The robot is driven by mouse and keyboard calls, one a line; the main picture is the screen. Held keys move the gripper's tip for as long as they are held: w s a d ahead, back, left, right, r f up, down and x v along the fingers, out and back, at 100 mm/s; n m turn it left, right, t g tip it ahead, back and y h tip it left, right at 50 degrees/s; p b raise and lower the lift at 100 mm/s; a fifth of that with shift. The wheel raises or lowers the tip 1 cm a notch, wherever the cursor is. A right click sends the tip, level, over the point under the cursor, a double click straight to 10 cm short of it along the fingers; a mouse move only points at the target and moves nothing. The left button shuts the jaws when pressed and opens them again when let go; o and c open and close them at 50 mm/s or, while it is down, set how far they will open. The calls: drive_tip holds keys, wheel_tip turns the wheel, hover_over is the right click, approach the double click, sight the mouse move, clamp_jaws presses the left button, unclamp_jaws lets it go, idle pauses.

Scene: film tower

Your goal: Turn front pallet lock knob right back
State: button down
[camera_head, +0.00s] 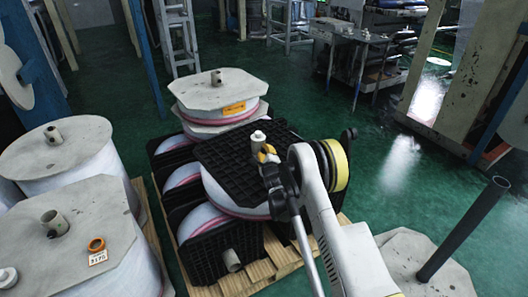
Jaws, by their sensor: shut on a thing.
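The front pallet (225,155) is a black ribbed plate lying over a white film roll with a pink edge. A small cream lock knob (258,137) stands upright near the plate's right side. My gripper (266,152) reaches in from the lower right, its yellow finger parts against the knob's near side. It is shut on the knob. The gripper and arm hide the knob's lower part and some of the plate, so the knob's turn angle cannot be told.
A taller capped roll (219,90) with an orange label stands just behind. Large capped rolls (75,245) fill the left. A dark post (462,230) rises at the right. A metal bench (362,38) stands at the back. Green floor is clear at the upper middle.

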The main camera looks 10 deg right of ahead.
idle(0.3)
drive_tip(key=c, duration=1.2)
unclamp_jaws()
